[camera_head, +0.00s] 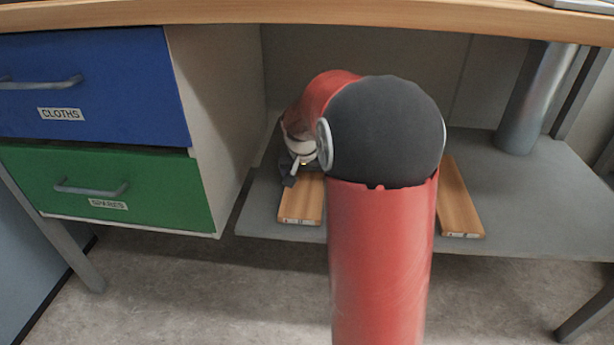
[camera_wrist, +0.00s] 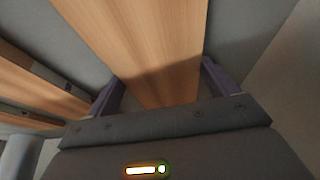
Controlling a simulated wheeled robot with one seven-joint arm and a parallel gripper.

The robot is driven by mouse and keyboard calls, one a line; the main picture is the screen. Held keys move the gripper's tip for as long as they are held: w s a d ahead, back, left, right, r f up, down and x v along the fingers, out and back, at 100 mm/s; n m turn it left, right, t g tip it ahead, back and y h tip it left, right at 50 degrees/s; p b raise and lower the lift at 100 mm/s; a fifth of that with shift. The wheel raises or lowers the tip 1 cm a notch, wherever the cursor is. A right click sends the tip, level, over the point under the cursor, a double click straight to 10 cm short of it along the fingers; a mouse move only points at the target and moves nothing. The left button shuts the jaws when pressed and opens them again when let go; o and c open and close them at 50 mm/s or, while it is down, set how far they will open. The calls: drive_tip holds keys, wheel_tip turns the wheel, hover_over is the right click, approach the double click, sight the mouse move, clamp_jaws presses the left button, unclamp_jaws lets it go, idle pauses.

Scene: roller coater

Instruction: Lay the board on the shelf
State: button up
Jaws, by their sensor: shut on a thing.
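The board (camera_head: 301,198) is a flat light-wood plank at the left of the grey shelf (camera_head: 520,190). In the head view its near end shows, with small marks on the edge. It also fills the upper middle of the wrist view (camera_wrist: 150,40), between the two fingers of my gripper (camera_wrist: 165,88). My gripper is shut on it. The board is flat, over or on the shelf; whether it touches cannot be told. My red arm with its dark joint hides most of my gripper and the board's far part in the head view.
Another wooden board (camera_head: 460,205) lies on the shelf to the right, partly behind my arm. A metal cylinder (camera_head: 535,100) stands at the back right. The drawer unit (camera_head: 205,130), with blue and green drawers, borders the left. The wooden worktop (camera_head: 330,14) is overhead.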

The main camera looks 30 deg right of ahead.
drive_tip(key=shift+f, duration=0.15)
drive_tip(key=o, duration=1)
drive_tip(key=shift+o, duration=0.2)
drive_tip(key=shift+s+a+r, duration=0.1)
drive_tip(key=shift+r, duration=0.55)
drive_tip(key=p+v, duration=0.2)
drive_tip(key=v, duration=0.8)
drive_tip(key=s+a+n, duration=0.2)
drive_tip(key=s+a, duration=0.2)
drive_tip(key=s, duration=0.3)
drive_tip(key=s+a+n+t+y, duration=0.1)
drive_tip(key=s+a+n, duration=0.1)
drive_tip(key=s+a, duration=0.3)
drive_tip(key=s+a+n+t+y, duration=0.1)
drive_tip(key=s+a, duration=0.3)
drive_tip(key=s, duration=0.7)
drive_tip(key=shift+s+a+n, duration=0.2)
drive_tip(key=shift+n, duration=0.7)
